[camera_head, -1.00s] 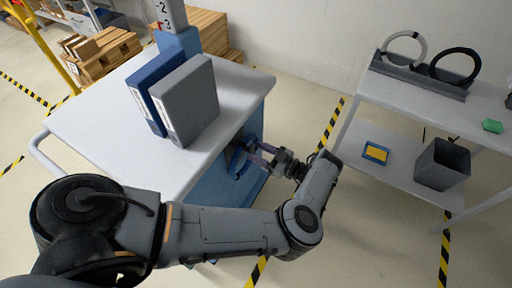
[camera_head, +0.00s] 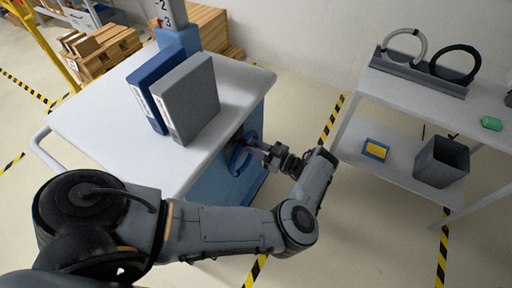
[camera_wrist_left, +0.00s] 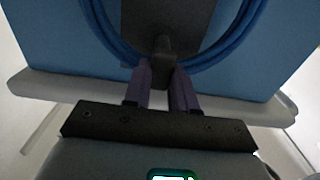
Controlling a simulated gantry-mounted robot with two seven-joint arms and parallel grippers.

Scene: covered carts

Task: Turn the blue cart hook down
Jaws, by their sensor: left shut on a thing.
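The blue cart (camera_head: 218,190) has a white top, and its blue side faces my left arm. In the left wrist view that blue side (camera_wrist_left: 45,45) carries a dark plate (camera_wrist_left: 185,18) with a dark hook (camera_wrist_left: 163,45) sticking out. A blue cable loop (camera_wrist_left: 100,30) hangs around the plate and also shows in the head view (camera_head: 236,163). My left gripper (camera_wrist_left: 160,72) has its purple fingers on both sides of the hook, shut on it. In the head view the left gripper (camera_head: 257,147) reaches the cart's side from the right; the hook's tip is largely hidden there. My right gripper is not in view.
A blue binder (camera_head: 146,92) and a grey binder (camera_head: 190,100) stand on the cart top. A white shelf cart (camera_head: 345,150) with rings, a grey bin (camera_head: 441,163) and a blue-yellow box (camera_head: 375,150) stands at the right. Floor shows between the carts.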

